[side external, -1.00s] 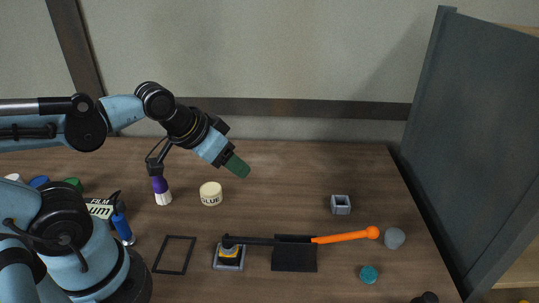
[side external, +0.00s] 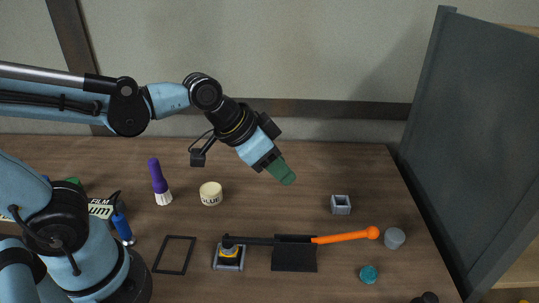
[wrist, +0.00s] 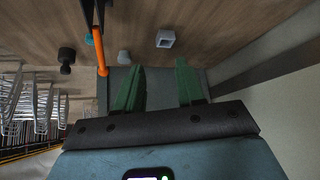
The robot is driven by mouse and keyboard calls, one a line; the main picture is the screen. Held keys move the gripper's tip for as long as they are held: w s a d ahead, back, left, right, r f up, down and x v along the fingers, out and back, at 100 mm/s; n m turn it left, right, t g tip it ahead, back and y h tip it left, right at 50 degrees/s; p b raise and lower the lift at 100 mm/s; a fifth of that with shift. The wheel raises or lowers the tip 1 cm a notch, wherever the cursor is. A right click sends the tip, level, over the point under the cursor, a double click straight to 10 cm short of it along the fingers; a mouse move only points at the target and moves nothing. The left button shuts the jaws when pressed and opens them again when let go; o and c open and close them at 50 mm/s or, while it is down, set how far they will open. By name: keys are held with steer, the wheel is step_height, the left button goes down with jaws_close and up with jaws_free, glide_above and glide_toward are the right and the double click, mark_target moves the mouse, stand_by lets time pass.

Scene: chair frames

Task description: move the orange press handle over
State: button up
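The press handle has an orange grip (side external: 345,237) with a round ball end, on a black lever reaching left to a small press (side external: 229,254) in the side external view. The lever lies nearly flat over a black plate (side external: 294,259). In the wrist view the orange grip (wrist: 100,50) shows at upper left, left of my fingers. My gripper (side external: 281,172) has green fingers and hangs above the table, up and left of the orange grip and well clear of it. In the wrist view the two fingers (wrist: 160,85) stand apart with nothing between them.
A grey square block (side external: 340,204), a grey cylinder (side external: 394,238) and a teal piece (side external: 368,274) lie near the orange end. A glue pot (side external: 211,193), purple brush (side external: 158,180) and black frame (side external: 175,254) lie left. A tall grey panel (side external: 460,140) stands at right.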

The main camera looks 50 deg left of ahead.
mark_target(369, 229)
steer(key=w+d+m+h, duration=0.1)
steer(key=d, duration=0.3)
steer(key=d+m+g+h, duration=0.1)
steer(key=d+m, duration=0.1)
steer(key=d, duration=0.3)
steer(key=w+d+f+m, duration=0.1)
steer(key=d+m, duration=0.1)
steer(key=d, duration=0.2)
steer(key=shift+w+d+h, duration=0.15)
steer(key=shift+w+h, duration=0.2)
steer(key=shift+h, duration=0.05)
steer(key=x, duration=0.8)
steer(key=shift+s+f, duration=0.1)
steer(key=shift+f, duration=0.05)
steer(key=c, duration=0.6)
steer(key=shift+o, duration=0.2)
steer(key=shift+s+a+r, duration=0.15)
steer(key=shift+a+r, duration=0.05)
steer(key=shift+r, duration=0.35)
steer(key=shift+s+a+r, duration=0.15)
steer(key=shift+s+r, duration=0.05)
steer(key=shift+r, duration=0.3)
steer(key=shift+s+a+r, duration=0.15)
steer(key=shift+a+r, duration=0.05)
steer(key=shift+r, duration=0.35)
steer(key=shift+r, duration=0.1)
steer(key=shift+v, duration=1.6)
steer(key=shift+a, duration=0.1)
